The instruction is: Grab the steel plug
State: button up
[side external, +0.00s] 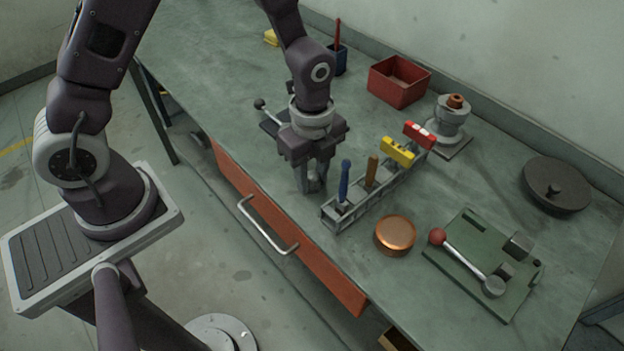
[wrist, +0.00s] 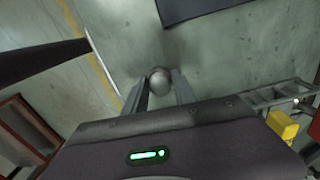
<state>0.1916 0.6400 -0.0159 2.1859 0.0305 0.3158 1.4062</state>
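My gripper (side external: 313,188) points straight down over the bench, just left of the near end of the grey rack. Its two fingers are spread apart by about the width of a small round grey metal object (wrist: 160,81), which looks like the steel plug. In the wrist view this object sits between the fingertips (wrist: 159,84) with hardly any gap on either side. In the side view it is mostly hidden by the fingers. I cannot tell whether the fingers press on it.
The grey rack (side external: 330,216) holds a blue tool (side external: 344,180), a brown-handled tool (side external: 371,171), a yellow block (side external: 397,152) and a red block (side external: 419,134). A copper disc (side external: 395,235) and a green lever plate (side external: 465,290) lie to the right. A red bin (side external: 386,91) stands behind.

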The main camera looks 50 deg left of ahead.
grip_shut()
jog(key=shift+r, duration=0.1)
